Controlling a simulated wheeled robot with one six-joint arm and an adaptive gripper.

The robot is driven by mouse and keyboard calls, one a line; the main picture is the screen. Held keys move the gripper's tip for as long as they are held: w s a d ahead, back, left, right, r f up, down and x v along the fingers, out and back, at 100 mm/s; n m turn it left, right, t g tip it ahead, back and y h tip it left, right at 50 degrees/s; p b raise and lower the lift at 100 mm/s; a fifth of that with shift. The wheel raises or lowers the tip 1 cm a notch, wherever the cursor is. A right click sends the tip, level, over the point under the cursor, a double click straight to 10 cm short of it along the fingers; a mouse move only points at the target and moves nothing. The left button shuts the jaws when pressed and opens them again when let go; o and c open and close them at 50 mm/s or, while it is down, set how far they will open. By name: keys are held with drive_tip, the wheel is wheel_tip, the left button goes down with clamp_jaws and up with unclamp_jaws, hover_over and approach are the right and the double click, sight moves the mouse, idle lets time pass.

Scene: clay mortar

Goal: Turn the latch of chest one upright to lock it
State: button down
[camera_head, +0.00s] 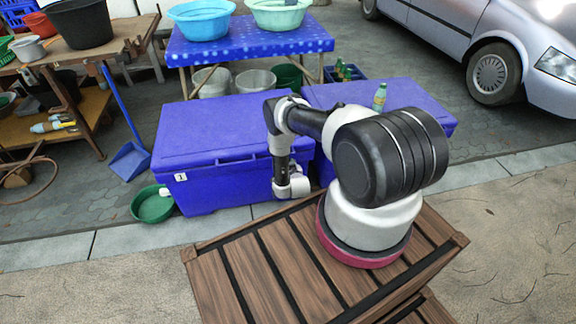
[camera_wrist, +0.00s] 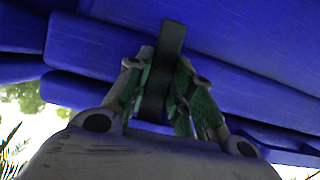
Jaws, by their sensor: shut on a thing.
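Chest one (camera_head: 225,140) is the blue chest on the left with a small "1" label on its front; its lid is closed. In the wrist view its blue lid and body edges (camera_wrist: 90,85) run slanted across the picture. The latch (camera_wrist: 171,42) is a dark flat bar that stands roughly upright in that picture, across the lid edge. My gripper (camera_wrist: 163,85) is shut on the latch, with a green-padded finger on either side. In the head view my wrist is low at the chest's front right, and the fingers and latch are hidden there.
A second blue chest (camera_head: 425,98) stands to the right with a bottle (camera_head: 380,97) on its lid. A green basin (camera_head: 152,205) and a blue dustpan (camera_head: 131,162) are on the ground at left. A blue-covered table (camera_head: 250,45) with basins stands behind.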

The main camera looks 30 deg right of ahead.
drive_tip(key=c, duration=1.2)
unclamp_jaws()
drive_tip(key=shift+c, duration=0.2)
drive_tip(key=v, duration=1.2)
